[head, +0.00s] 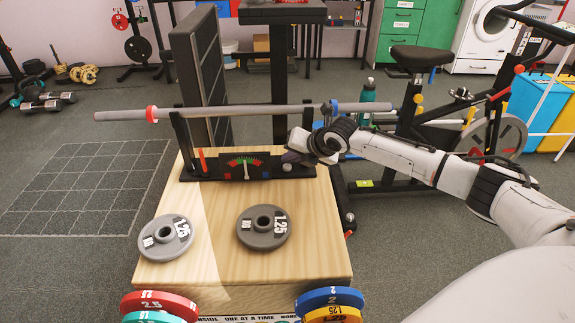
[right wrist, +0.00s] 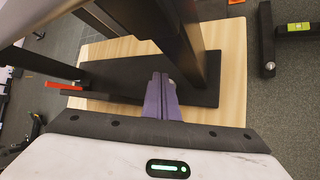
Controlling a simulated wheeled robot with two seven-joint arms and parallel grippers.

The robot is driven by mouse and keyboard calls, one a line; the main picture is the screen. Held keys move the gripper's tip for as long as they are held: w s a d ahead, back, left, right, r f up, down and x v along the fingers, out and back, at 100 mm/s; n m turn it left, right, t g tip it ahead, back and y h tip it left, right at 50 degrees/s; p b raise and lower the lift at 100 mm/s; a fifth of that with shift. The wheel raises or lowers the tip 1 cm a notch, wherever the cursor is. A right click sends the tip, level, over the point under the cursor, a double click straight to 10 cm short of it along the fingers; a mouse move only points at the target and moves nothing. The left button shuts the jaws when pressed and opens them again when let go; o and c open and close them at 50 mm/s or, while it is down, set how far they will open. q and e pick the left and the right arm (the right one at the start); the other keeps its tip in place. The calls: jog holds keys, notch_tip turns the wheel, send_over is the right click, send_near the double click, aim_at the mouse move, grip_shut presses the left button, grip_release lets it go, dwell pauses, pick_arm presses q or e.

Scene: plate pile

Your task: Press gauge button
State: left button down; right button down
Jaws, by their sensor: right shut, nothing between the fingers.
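A black gauge (head: 231,171) with a red and green arc stands at the back of the wooden table top (head: 200,262); its needle points about straight up. My right gripper (head: 288,164) is at the right end of the gauge's black panel, with its fingers shut and nothing between them. In the right wrist view the purple fingers (right wrist: 161,98) lie together over the dark stand base (right wrist: 122,78). The gauge button is hidden or too small to make out by the gripper; I cannot tell whether the fingers touch it. My left gripper is not in view.
A grey bar (head: 220,112) with a red and a blue collar rests on black uprights above the gauge. Two grey 1.25 plates (head: 150,245) (head: 247,240) lie on the table. Coloured plates (head: 140,301) (head: 315,297) stand at the front edge. An exercise bike (head: 418,57) stands right.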

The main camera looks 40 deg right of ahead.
notch_tip(320, 180, up, 6)
jog(key=p, duration=0.6)
dwell(0.5)
